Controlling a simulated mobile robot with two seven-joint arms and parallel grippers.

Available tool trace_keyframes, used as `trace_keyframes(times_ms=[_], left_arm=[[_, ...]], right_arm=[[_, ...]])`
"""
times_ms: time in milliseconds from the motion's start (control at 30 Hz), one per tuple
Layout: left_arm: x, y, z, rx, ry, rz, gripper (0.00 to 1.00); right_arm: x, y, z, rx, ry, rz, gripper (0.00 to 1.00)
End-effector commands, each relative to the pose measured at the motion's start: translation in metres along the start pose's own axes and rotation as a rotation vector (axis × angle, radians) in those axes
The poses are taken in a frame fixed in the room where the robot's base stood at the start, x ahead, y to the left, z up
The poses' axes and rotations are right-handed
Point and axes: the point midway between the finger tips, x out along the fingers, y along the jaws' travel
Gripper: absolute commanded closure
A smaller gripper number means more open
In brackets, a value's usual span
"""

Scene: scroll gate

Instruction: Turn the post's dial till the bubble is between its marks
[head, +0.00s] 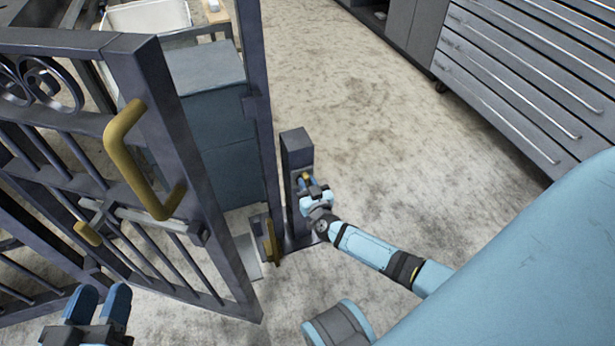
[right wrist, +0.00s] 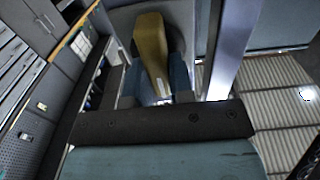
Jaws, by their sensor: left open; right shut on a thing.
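The short dark post (head: 297,150) stands on the floor beside the gate frame. The dial's brass part (head: 306,177) shows on the post's face, mostly covered by my right gripper (head: 307,186). The right gripper is shut on it. In the right wrist view the brass dial handle (right wrist: 152,50) lies between my blue fingers (right wrist: 156,78). The bubble and its marks cannot be made out in either view. My left gripper (head: 101,300) is open and empty at the lower left, in front of the gate and apart from the post.
The dark iron gate (head: 170,150) with a large brass pull handle (head: 125,130) fills the left. A brass lever (head: 270,241) sits low beside the post. A grey drawer cabinet (head: 520,75) stands at the upper right. The floor between is clear.

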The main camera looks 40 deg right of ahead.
Motion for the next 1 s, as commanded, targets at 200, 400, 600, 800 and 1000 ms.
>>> trace_keyframes(times_ms=[200, 400, 600, 800, 1000], left_arm=[[-0.0021, 0.0047, 0.0020, -0.051, -0.028, 0.002, 0.55], [-0.0019, 0.0045, 0.0024, -0.048, -0.027, 0.003, 0.55], [-0.0019, 0.0046, 0.0024, -0.048, -0.028, 0.003, 0.55], [-0.0018, 0.0046, 0.0022, -0.048, -0.027, 0.003, 0.55], [-0.0018, 0.0055, -0.0017, -0.055, -0.030, 0.005, 0.55]], right_arm=[[0.0004, -0.0006, -0.0003, -0.033, 0.001, -0.001, 1.00], [0.0005, -0.0006, 0.0000, -0.032, 0.002, -0.001, 1.00], [0.0004, -0.0006, 0.0001, -0.032, 0.001, -0.001, 0.53], [0.0000, -0.0005, 0.0001, -0.032, 0.001, -0.001, 0.53], [-0.0032, -0.0007, -0.0008, -0.031, 0.000, -0.002, 0.53]])
